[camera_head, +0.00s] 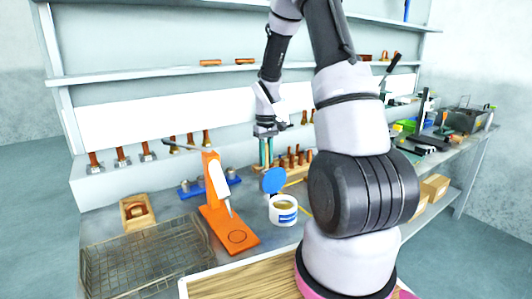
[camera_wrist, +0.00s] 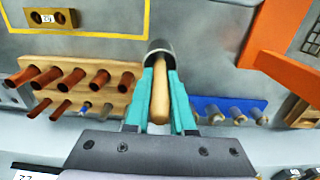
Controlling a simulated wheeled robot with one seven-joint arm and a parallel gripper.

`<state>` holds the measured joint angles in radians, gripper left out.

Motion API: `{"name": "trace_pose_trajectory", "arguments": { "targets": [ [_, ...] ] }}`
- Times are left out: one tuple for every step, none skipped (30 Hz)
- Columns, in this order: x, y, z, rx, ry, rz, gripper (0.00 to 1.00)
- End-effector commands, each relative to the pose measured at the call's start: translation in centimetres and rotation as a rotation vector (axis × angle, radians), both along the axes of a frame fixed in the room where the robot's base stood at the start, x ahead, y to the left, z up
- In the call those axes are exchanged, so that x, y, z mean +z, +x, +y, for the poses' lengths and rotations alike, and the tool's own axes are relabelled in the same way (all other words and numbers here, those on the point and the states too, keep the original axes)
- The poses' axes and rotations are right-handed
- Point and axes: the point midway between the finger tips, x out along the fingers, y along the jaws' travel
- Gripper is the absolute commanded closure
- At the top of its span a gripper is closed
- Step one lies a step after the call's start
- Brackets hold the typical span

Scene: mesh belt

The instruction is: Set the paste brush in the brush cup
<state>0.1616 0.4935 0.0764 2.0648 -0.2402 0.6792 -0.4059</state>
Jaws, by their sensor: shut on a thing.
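My gripper (camera_wrist: 160,75) has teal fingers that are shut on the paste brush, whose pale wooden handle (camera_wrist: 160,92) shows between them in the wrist view.
A wooden rack (camera_wrist: 118,92) with copper-coloured rods stands on one side, and a blue rack (camera_wrist: 228,102) with grey cylinders on the other. A white tub (camera_head: 283,214), a blue disc (camera_head: 273,180) and an orange stand (camera_head: 228,226) are in front. A wire basket (camera_head: 135,262) lies left.

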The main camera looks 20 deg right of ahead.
Motion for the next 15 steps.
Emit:
{"name": "trace_pose_trajectory", "arguments": {
  "targets": [
    [-0.17,-0.02,0.01,0.000,0.000,0.001,1.00],
    [-0.23,-0.02,0.01,0.000,0.000,0.001,1.00],
    [-0.29,-0.02,0.01,0.000,0.000,0.001,1.00],
    [-0.31,-0.02,0.01,0.000,0.000,0.001,1.00],
    [-0.32,-0.02,0.02,0.000,0.000,0.001,1.00],
    [-0.32,-0.01,0.01,0.000,0.000,0.001,1.00],
    [-0.32,-0.01,0.01,0.000,0.000,0.000,1.00],
    [-0.31,-0.01,0.01,0.000,0.000,0.000,1.00],
    [-0.31,-0.01,0.01,0.000,0.000,0.000,1.00],
    [-0.30,-0.01,0.01,0.000,0.000,0.000,1.00],
    [-0.30,-0.01,0.01,0.000,0.000,0.000,0.74],
    [-0.30,-0.01,0.01,0.000,0.000,0.000,0.58],
    [-0.30,-0.01,0.01,0.000,0.000,0.000,0.47],
    [-0.29,-0.01,0.01,0.000,0.000,0.000,0.43],
    [-0.29,0.00,0.01,0.000,0.000,0.000,0.43]
  ]
}}
